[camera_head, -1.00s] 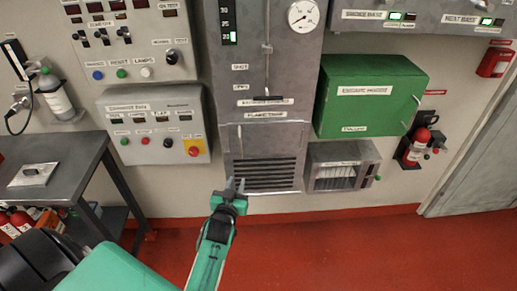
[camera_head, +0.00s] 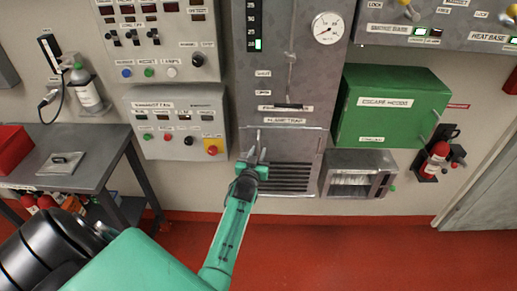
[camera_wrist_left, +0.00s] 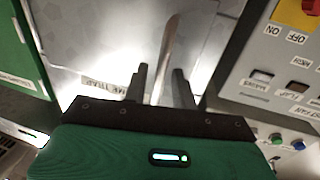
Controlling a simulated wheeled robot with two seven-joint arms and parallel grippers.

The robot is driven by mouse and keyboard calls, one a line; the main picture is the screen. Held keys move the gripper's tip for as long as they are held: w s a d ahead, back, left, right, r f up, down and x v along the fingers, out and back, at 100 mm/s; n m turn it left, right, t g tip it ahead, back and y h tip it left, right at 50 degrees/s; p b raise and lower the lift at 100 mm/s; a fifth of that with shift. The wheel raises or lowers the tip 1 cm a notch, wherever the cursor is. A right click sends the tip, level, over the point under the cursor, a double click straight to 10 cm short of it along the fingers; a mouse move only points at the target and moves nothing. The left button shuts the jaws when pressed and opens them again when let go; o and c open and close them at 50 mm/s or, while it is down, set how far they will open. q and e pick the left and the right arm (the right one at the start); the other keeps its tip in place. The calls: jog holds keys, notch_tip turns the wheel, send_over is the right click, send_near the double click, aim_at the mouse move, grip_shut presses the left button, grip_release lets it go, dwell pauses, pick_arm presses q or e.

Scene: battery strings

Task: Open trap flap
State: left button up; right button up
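The flame trap flap (camera_head: 297,143) is a grey metal panel above a louvred vent, under a label reading FLAMETRAP. A thin upright metal handle (camera_head: 258,135) is on its left part. My left gripper (camera_head: 256,156) is open in front of the flap, at the handle's lower end. In the left wrist view the handle (camera_wrist_left: 169,45) runs between the two open fingers of my left gripper (camera_wrist_left: 160,72). I see gaps on both sides, and cannot tell if its end is fully between the fingertips. The flap looks shut. My right gripper is not in view.
A control box (camera_head: 179,124) with buttons is close to the left of the flap. A green cabinet (camera_head: 391,106) and a small grey box (camera_head: 357,174) are to the right. A steel table (camera_head: 95,160) stands at the left. The red floor (camera_head: 370,250) in front is clear.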

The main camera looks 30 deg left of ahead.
pick_arm(q)
jog(key=shift+x, duration=0.75)
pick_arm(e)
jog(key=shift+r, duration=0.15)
pick_arm(q)
grip_shut()
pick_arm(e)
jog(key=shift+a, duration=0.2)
